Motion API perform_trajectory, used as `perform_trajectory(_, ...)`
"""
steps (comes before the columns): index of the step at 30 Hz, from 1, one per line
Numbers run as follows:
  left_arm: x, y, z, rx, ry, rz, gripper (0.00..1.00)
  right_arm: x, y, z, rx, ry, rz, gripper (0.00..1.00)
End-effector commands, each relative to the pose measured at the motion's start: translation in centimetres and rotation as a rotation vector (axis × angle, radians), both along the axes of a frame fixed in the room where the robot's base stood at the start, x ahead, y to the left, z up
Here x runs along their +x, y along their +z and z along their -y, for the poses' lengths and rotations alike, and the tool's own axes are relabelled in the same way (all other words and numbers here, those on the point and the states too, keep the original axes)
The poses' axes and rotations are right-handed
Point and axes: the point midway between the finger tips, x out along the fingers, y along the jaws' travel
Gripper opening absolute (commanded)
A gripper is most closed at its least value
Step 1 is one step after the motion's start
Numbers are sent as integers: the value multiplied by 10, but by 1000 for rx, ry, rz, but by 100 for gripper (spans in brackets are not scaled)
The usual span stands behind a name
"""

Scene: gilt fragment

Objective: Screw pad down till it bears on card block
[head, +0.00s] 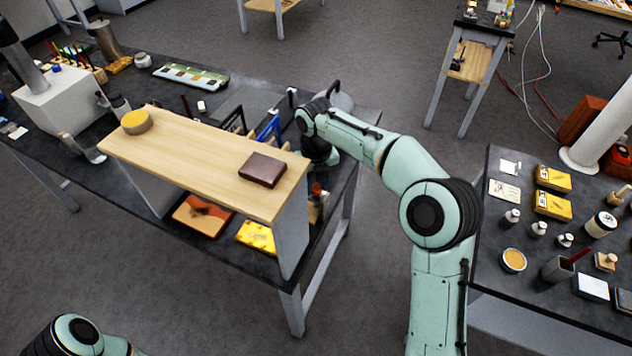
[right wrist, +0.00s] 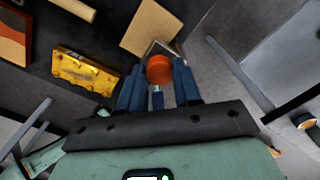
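In the right wrist view a round orange-red knob (right wrist: 159,69) sits between the blue fingers of my right gripper (right wrist: 159,80). The fingers flank it with no clear gap. A short blue and silver part (right wrist: 157,97) shows between the fingers below it. A flat tan piece (right wrist: 150,27), perhaps the card block, lies just beyond the knob. The pad cannot be made out, nor whether anything bears on the card. In the head view my right gripper (head: 318,188) is low at the right end of the wooden shelf, mostly hidden by its own arm. My left gripper is out of view.
Another dark table (head: 485,235) stands at right. Open floor lies between.

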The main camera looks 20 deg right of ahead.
Motion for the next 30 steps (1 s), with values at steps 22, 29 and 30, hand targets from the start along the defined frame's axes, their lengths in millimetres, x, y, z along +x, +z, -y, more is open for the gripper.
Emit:
perform_trajectory(22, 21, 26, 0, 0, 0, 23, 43, 1, 3, 0, -2, -316, 0, 3)
perform_trajectory(29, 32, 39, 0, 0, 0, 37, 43, 1, 3, 0, -2, -535, 0, 3)
perform_trajectory(30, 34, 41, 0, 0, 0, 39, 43, 1, 3, 0, -2, -573, 0, 3)
